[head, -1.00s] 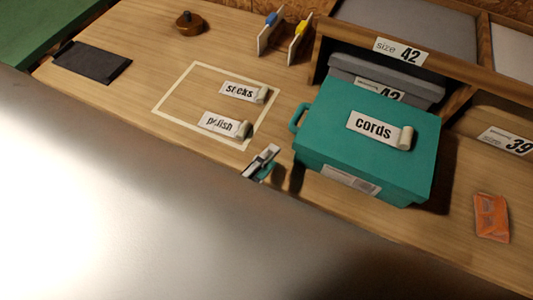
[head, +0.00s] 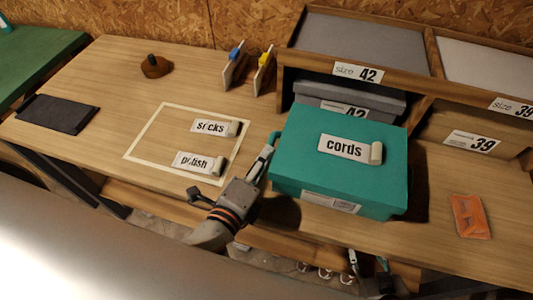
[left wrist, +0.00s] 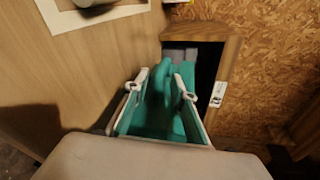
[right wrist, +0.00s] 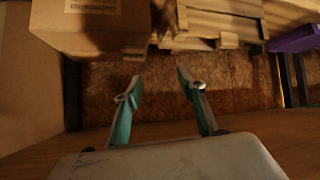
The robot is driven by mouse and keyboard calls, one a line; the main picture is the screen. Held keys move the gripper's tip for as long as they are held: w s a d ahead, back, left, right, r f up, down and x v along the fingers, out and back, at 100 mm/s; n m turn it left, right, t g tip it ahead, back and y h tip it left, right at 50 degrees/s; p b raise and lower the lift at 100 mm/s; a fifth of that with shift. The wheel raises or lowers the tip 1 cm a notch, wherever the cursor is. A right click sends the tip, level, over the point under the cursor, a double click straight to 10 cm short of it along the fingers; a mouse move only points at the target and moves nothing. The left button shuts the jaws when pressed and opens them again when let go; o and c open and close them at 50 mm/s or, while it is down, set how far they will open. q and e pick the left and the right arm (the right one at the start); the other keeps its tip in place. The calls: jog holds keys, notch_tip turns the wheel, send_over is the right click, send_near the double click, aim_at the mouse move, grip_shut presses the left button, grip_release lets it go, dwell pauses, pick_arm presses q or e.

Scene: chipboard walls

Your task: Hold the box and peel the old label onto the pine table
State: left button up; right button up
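The teal box (head: 345,185) stands on the pine table (head: 110,150), before the shelf. Its lid carries a white "cords" label (head: 345,148) whose right end is curled up. Two peeled labels, "socks" (head: 209,127) and "polish" (head: 192,160), lie inside a pale outlined square on the table. My left gripper (head: 264,158) is at the box's left handle. In the left wrist view its fingers (left wrist: 160,98) are apart, with teal handle and box between and beyond them; contact is unclear. My right gripper (head: 368,268) is open and empty, low by the table's front edge; its fingers show in the right wrist view (right wrist: 158,95).
An orange packet (head: 469,216) lies right of the box. Shelf compartments with a grey box (head: 385,100) stand behind. A dark pad (head: 57,114), a brown round object (head: 155,67) and upright holders with blue and yellow clips (head: 263,75) are on the table. The square's left part is clear.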

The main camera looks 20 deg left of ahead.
pick_arm(q)
jog(key=shift+x, duration=1.15)
grip_shut()
pick_arm(e)
jog(key=shift+c, duration=1.2)
pick_arm(q)
jog(key=shift+f, duration=0.1)
